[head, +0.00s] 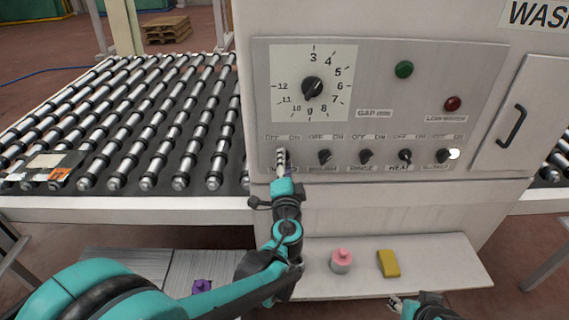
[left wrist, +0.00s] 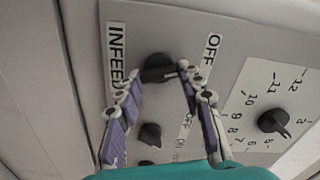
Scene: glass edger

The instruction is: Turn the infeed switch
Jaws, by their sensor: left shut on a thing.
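The infeed switch is a black knob (left wrist: 158,68) at the left end of the switch row, beside the label INFEED in the left wrist view. My left gripper (head: 281,158) covers it in the head view. In the left wrist view the two purple-and-grey fingers of my left gripper (left wrist: 160,78) sit on either side of the knob and are shut on it. How far the knob is turned is hard to tell. My right gripper (head: 398,303) is partly in view at the bottom edge, away from the panel; its jaw state is unclear.
The panel (head: 430,70) also carries a large dial (head: 312,88), a green button (head: 404,69), a red button (head: 452,104) and several more knobs. A roller conveyor (head: 150,120) stands at left. A pink-topped jar (head: 341,261) and a yellow block (head: 388,263) sit on the low ledge.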

